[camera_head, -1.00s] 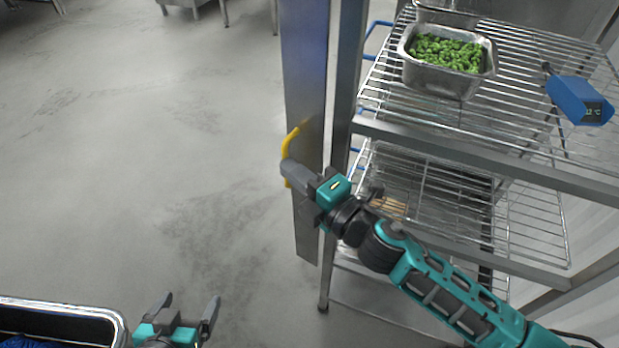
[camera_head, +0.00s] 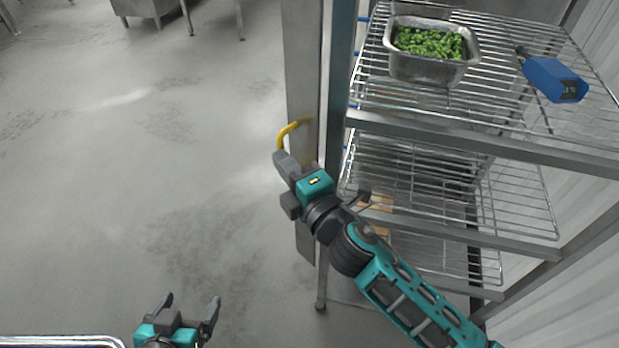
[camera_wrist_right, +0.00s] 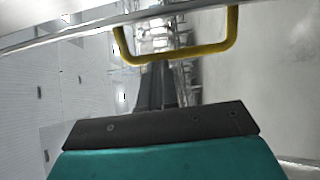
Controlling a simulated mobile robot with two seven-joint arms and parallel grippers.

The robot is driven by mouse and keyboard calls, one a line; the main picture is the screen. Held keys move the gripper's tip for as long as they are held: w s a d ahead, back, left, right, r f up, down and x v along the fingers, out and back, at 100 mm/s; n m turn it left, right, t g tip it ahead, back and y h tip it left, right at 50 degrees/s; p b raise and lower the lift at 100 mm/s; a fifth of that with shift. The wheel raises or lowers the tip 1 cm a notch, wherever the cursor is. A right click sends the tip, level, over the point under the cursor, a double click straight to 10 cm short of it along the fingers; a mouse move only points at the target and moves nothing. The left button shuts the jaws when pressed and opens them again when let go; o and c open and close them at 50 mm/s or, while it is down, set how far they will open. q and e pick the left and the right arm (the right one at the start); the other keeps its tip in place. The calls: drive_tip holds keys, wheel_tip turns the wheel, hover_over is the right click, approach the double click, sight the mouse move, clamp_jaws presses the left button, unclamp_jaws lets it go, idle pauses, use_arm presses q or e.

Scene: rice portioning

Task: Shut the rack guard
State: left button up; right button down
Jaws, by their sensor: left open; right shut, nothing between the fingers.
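The rack guard (camera_head: 302,82) is a tall, narrow-looking metal panel at the left front of the wire rack, seen at a steep angle. Its yellow handle (camera_head: 285,132) sticks out to the left; it also shows as a U-shaped bar (camera_wrist_right: 180,52) at the top of the right wrist view. My right gripper (camera_head: 282,160) is shut and empty, with its fingertips just below the handle. I cannot tell whether they touch it. My left gripper (camera_head: 190,303) is open and empty at the bottom left, far from the guard.
The rack's shelves hold a steel pan of green vegetables (camera_head: 428,66) and a blue thermometer (camera_head: 553,79). A metal container rim (camera_head: 60,341) shows at the bottom left. The floor (camera_head: 150,190) left of the guard is clear.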

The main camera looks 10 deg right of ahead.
drive_tip(key=shift+w+a, duration=0.15)
drive_tip(key=shift+w, duration=0.1)
drive_tip(key=w+m+h+b, duration=0.1)
drive_tip(key=w+h, duration=0.1)
drive_tip(key=shift+w+t, duration=0.4)
drive_tip(key=shift+w+d, duration=0.35)
drive_tip(key=shift+w, duration=0.3)
drive_tip(key=shift+w+d, duration=0.35)
drive_tip(key=shift+w, duration=0.25)
idle(0.8)
drive_tip(key=shift+p, duration=0.3)
